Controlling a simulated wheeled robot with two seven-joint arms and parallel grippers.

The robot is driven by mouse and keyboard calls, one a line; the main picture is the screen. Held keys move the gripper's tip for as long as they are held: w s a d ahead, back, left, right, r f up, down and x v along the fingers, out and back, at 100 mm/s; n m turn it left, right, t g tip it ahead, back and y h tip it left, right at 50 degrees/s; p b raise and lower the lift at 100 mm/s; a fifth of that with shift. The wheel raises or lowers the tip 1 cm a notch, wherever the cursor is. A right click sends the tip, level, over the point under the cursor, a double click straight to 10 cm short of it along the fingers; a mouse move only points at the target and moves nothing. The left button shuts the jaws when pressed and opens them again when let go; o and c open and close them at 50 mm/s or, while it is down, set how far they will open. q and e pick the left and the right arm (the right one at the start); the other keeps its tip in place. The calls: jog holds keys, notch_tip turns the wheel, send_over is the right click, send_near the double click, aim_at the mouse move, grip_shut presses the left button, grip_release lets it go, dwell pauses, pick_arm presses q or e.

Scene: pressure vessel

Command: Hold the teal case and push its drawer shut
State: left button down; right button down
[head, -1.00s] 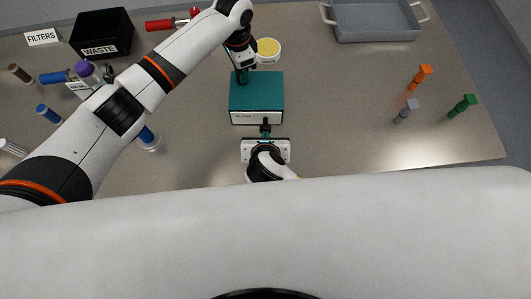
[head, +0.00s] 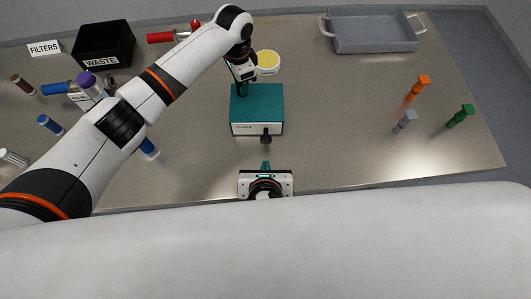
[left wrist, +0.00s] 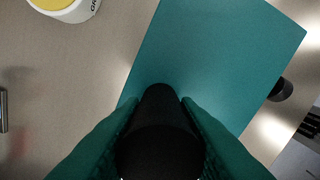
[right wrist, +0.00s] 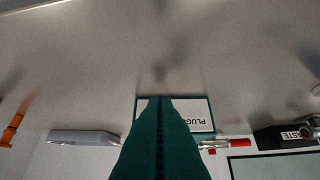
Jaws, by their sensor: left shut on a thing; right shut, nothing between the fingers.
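The teal case (head: 262,101) stands in the middle of the table. Its white drawer front (head: 245,129), labelled PLUGS, looks flush with the case, with a black knob (head: 266,139) sticking out. The front also shows in the right wrist view (right wrist: 200,122), where my fingers hide the knob. My left gripper (head: 241,88) is at the case's top left, shut on a black upright handle (left wrist: 160,125). My right gripper (head: 265,166) is shut and empty, in front of the knob with a visible gap, pointing at it.
A yellow-topped round container (head: 267,62) stands behind the case. A grey tray (head: 375,46) is at the back right, with orange (head: 417,87), grey (head: 405,121) and green (head: 461,116) plugs nearer. A black WASTE bin (head: 104,46) is at the back left.

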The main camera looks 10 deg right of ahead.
pick_arm(q)
jog(key=c, duration=1)
grip_release()
jog(key=shift+w+a, duration=0.1)
pick_arm(e)
jog(key=v, duration=0.5)
pick_arm(q)
notch_tip(320, 180, up, 12)
pick_arm(e)
jog(key=shift+s, duration=0.1)
